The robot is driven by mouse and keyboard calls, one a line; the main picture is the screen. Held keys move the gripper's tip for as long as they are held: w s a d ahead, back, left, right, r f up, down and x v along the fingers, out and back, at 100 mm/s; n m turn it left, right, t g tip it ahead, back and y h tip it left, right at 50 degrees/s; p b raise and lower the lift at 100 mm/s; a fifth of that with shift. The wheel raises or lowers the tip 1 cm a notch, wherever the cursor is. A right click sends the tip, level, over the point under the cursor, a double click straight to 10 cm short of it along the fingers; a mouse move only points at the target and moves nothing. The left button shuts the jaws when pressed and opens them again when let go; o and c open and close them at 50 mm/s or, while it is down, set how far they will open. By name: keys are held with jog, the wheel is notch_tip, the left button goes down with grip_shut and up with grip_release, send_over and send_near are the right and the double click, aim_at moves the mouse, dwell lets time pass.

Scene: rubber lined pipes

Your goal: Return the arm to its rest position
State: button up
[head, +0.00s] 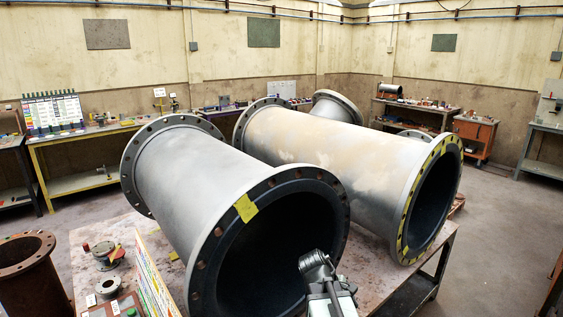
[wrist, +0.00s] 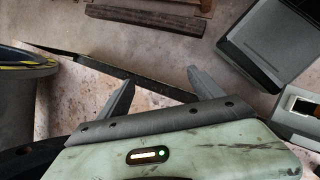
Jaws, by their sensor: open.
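In the wrist view my gripper (wrist: 160,76) shows two grey fingers spread well apart. Nothing is between them. They point over the edge of a stained tabletop (wrist: 70,100), with floor beyond. In the head view part of my arm (head: 328,285) rises from the bottom edge, in front of the open mouth of the near grey pipe (head: 185,165). I cannot make out the fingers in that view. Whether the arm touches the pipe is not clear.
A second large pipe (head: 330,150) with a yellow-marked flange lies to the right on the same table (head: 90,240). A rusty flanged pipe piece (head: 30,275) stands at lower left. A dark box (wrist: 270,42) shows at upper right in the wrist view. Floor (head: 490,235) is open at right.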

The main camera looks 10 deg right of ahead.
jog(key=w+a+f+m+t+y, duration=0.1)
jog(key=a+f+m+y, duration=0.2)
jog(key=a+m, duration=0.7)
jog(key=a+y, duration=0.2)
jog(key=a, duration=0.6)
jog(key=shift+w+a+y, duration=0.15)
jog(key=shift+a+y, duration=0.15)
jog(key=shift+y, duration=0.1)
